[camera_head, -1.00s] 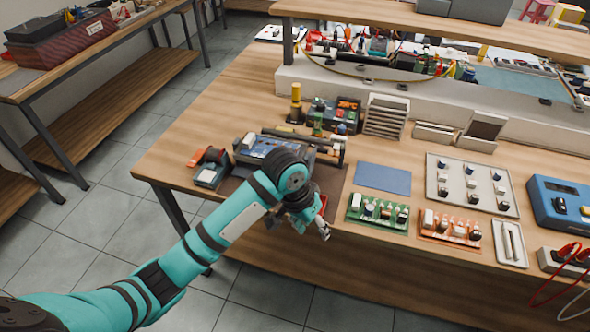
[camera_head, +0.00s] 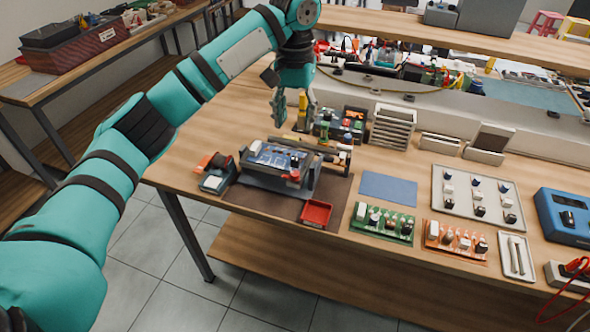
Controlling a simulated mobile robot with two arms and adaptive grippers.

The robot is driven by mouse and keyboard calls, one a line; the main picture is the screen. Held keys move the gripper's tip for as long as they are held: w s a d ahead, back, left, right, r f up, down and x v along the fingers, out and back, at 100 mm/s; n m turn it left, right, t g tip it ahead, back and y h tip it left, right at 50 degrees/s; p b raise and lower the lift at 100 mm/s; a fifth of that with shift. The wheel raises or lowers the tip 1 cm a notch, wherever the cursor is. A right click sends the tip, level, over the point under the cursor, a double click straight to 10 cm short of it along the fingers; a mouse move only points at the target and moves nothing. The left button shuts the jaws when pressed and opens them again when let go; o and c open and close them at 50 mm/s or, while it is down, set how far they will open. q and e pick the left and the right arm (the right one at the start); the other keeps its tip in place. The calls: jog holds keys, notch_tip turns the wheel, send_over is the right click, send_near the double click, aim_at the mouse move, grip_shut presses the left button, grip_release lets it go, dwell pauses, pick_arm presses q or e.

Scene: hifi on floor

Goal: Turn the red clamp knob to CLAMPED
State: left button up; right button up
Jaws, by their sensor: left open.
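A dark clamp fixture (camera_head: 268,180) stands on a brown mat (camera_head: 258,202) near the table's front left and bears a blue-grey board (camera_head: 272,155). A small red part (camera_head: 292,176) shows at the fixture's front right; it looks like the clamp knob, but it is too small to read its setting or any label. My left gripper (camera_head: 278,118) is open and empty, pointing down above and behind the fixture, apart from it. My right gripper is not in view.
A red tray (camera_head: 316,213) lies at the mat's front right. A grey box with an orange-red item (camera_head: 216,176) stands left of the fixture. A yellow-topped post (camera_head: 302,108) stands close to my left gripper. Green (camera_head: 382,222) and orange (camera_head: 455,240) boards lie to the right.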

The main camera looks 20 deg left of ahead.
aim_at(295, 173)
pick_arm(q)
notch_tip(295, 173, down, 15)
jog(key=shift+p, duration=0.8)
jog(key=shift+f, duration=0.6)
grip_shut()
